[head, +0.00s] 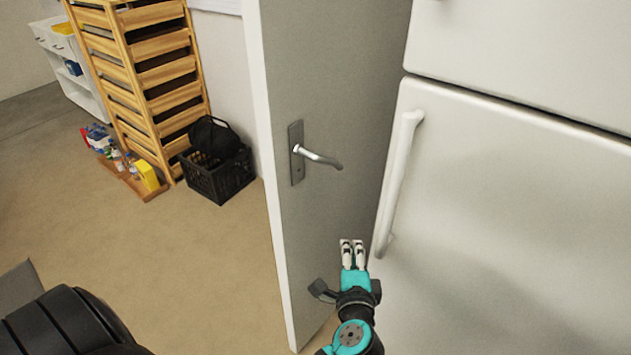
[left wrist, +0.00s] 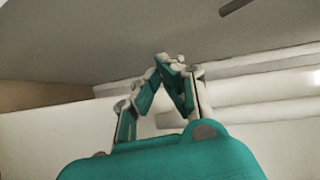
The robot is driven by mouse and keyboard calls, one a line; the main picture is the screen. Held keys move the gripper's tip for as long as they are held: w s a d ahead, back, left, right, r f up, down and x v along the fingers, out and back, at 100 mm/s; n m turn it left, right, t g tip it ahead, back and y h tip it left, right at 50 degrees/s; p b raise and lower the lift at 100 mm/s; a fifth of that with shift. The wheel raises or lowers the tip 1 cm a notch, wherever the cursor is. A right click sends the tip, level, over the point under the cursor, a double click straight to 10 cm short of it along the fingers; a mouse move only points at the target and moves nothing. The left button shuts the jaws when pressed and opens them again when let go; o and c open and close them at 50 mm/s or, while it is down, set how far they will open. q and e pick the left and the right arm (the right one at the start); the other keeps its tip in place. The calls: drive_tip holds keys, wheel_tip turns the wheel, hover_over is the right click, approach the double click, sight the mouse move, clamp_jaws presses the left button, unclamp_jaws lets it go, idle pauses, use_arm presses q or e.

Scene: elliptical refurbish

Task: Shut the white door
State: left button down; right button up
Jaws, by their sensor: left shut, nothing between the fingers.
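The white door (head: 315,70) stands open in the middle of the head view, its broad face in grey shade and its pale vertical edge towards the left. A metal lever handle (head: 318,157) on a plate sits on this face. My left gripper (head: 352,243) is shut and empty, below and right of the handle, between the door face and the fridge in the picture. Whether it touches the door I cannot tell. Its closed fingers also show in the left wrist view (left wrist: 175,65), before blurred pale surfaces. My right gripper is not in view.
A white fridge (head: 500,220) with a long vertical handle (head: 399,180) stands close on the right. Left of the door are a black crate (head: 220,180), a wooden drawer rack (head: 150,80) and small bottles (head: 118,162). The beige floor (head: 190,260) left of the door is largely clear.

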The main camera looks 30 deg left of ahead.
use_arm(q)
wheel_tip(320, 180, up, 9)
drive_tip(key=s+a+n+y, duration=0.2)
drive_tip(key=a+y, duration=0.1)
drive_tip(key=p, duration=0.3)
approach(312, 166)
drive_tip(key=w+d+x, duration=0.1)
drive_tip(key=x, duration=0.3)
drive_tip(key=shift+a+f, duration=0.15)
drive_tip(key=shift+a, duration=0.65)
drive_tip(key=shift+a+t, duration=0.1)
drive_tip(key=shift+t, duration=0.2)
